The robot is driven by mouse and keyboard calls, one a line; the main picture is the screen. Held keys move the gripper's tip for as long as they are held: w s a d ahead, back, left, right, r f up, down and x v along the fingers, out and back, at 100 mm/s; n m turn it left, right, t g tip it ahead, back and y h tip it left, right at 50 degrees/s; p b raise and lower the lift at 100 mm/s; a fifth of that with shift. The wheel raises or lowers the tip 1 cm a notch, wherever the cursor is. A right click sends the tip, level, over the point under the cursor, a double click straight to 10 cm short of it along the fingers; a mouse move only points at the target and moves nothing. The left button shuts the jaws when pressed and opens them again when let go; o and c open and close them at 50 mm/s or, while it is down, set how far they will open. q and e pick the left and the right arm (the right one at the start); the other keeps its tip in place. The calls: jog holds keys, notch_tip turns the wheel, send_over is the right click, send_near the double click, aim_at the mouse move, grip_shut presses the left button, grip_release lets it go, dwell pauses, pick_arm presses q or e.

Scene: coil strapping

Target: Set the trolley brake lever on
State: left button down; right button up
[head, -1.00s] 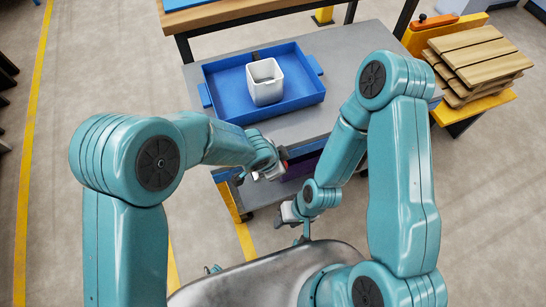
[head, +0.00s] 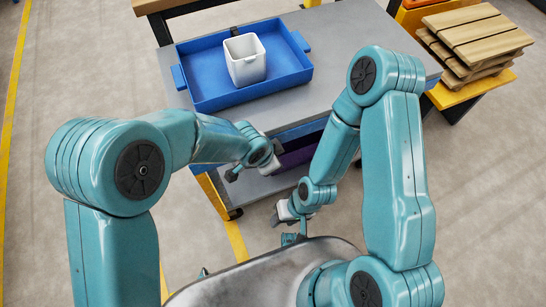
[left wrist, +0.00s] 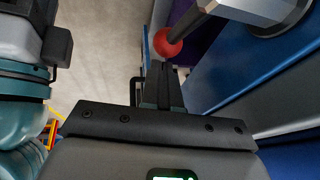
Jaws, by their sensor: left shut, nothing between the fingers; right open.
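The brake lever shows in the left wrist view as a red ball knob (left wrist: 168,44) on a grey metal rod (left wrist: 203,18). In the head view I cannot make the lever out; my left arm covers that part of the trolley (head: 365,55). My left gripper (head: 268,163) is at the trolley's near side, below its top. In the left wrist view its fingers (left wrist: 165,72) are shut and empty, with the knob just beyond their tips; I cannot tell whether they touch. My right gripper (head: 284,213) is open and empty, low in front of the trolley.
A blue tray (head: 205,103) on the trolley top holds a white bin (head: 246,66). Wooden slats (head: 478,35) are stacked on a yellow stand at the right. A workbench (head: 165,5) stands behind. The floor left of the trolley is clear.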

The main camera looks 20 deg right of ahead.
pick_arm(q)
jog(key=shift+f+b, duration=0.3)
jog(key=shift+f, duration=0.15)
pick_arm(e)
jog(key=shift+f, duration=0.5)
jog(key=shift+a+f, duration=0.1)
